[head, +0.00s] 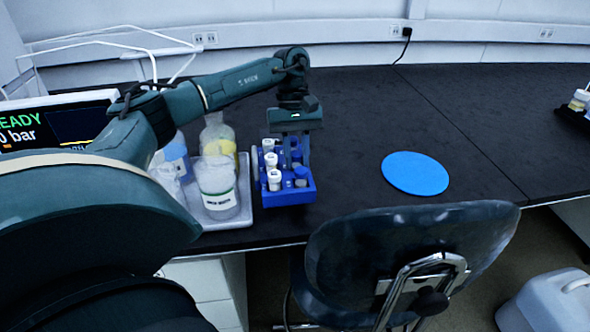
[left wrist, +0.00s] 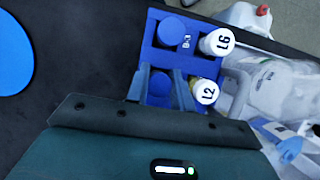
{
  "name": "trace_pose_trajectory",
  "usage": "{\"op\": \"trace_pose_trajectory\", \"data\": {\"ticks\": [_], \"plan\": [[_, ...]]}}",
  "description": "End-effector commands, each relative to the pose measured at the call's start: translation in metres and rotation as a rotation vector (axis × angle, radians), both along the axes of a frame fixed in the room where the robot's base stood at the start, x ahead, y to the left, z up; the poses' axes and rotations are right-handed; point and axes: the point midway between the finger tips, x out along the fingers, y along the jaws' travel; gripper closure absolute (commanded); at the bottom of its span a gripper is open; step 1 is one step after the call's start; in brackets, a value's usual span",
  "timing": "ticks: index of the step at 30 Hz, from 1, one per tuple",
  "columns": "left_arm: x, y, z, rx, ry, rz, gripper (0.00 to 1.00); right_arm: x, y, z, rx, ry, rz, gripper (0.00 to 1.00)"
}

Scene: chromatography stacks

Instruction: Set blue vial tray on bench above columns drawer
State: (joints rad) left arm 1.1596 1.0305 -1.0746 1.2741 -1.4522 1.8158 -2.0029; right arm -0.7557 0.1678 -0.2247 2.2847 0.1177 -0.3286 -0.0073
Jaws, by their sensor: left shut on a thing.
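The blue vial tray (head: 296,198) holds several white-capped and blue-capped vials; it also shows in the left wrist view (left wrist: 204,23). My left gripper (head: 286,150) comes down from above and is shut on the tray's middle part, its fingers (left wrist: 160,88) between the vials. The tray is over the dark bench (head: 350,110) near its front edge, just right of the bottle tray. I cannot tell whether it touches the bench. White drawer fronts (head: 205,280) show under the bench at the left; no label is readable. My right gripper is not in view.
A pale tray (head: 238,216) with several bottles stands left of the vial tray, very close to it. A round blue mat (head: 415,173) lies to the right. A chair (head: 405,255) stands at the front edge. The back middle of the bench is clear.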

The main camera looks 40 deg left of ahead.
Motion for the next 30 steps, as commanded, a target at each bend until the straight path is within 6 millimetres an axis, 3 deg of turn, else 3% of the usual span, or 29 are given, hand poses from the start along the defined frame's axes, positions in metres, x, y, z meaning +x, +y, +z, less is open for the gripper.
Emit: {"op": "trace_pose_trajectory", "data": {"ticks": [9,22,23,30], "plan": [[0.0,0.0,-0.045,0.0,0.001,0.0,1.0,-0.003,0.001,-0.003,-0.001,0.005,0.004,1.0],[0.0,0.0,-0.053,0.0,0.0,-0.001,1.0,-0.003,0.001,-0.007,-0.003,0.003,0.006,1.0],[0.0,0.0,-0.052,0.001,0.001,-0.001,0.74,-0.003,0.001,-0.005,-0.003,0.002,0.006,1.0],[0.0,0.0,-0.052,0.001,0.001,-0.001,0.55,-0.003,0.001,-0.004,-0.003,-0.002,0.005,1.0]]}}
